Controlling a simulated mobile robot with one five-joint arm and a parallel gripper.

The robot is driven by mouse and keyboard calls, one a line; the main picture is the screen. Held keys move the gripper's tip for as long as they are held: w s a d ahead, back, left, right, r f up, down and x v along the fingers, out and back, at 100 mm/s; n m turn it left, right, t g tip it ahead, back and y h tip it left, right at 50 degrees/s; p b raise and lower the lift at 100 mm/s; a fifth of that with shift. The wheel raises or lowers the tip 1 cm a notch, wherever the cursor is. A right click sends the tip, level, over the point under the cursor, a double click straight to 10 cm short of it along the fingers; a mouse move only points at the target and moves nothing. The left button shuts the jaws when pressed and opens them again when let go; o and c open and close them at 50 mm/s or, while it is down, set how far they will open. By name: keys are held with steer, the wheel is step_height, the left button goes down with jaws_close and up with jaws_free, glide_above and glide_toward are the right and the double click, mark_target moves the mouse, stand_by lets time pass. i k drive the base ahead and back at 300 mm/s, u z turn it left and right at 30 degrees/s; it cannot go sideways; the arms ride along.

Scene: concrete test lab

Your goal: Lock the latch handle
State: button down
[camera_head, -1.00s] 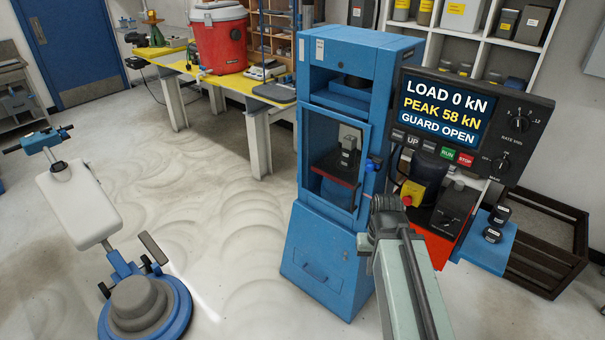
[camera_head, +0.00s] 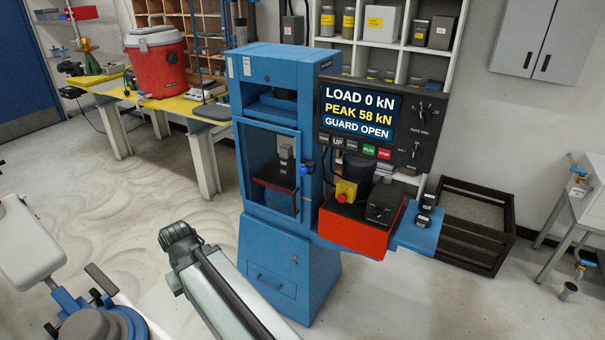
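The blue test machine (camera_head: 262,225) stands in the middle of the view. Its framed guard door (camera_head: 270,132) covers the front of the test chamber, and a dark sample block shows behind it. I cannot tell whether the door is fully closed. A small blue knob (camera_head: 307,169), which looks like the latch handle, sits at the door's right edge; its lock position is too small to tell. My arm reaches up from the bottom edge, left of the machine's base, and ends in a dark joint. My gripper's fingers do not show.
The control panel screen (camera_head: 358,112) reads LOAD 0 kN, PEAK 58 kN, GUARD OPEN. A red control box (camera_head: 362,235) juts out right of the door. A dark slatted crate (camera_head: 470,235) stands further right. A blue-based floor machine (camera_head: 95,322) is at lower left.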

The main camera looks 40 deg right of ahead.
mark_target(304, 172)
steer(key=u, duration=0.1)
steer(key=i, duration=1)
steer(key=z, duration=0.1)
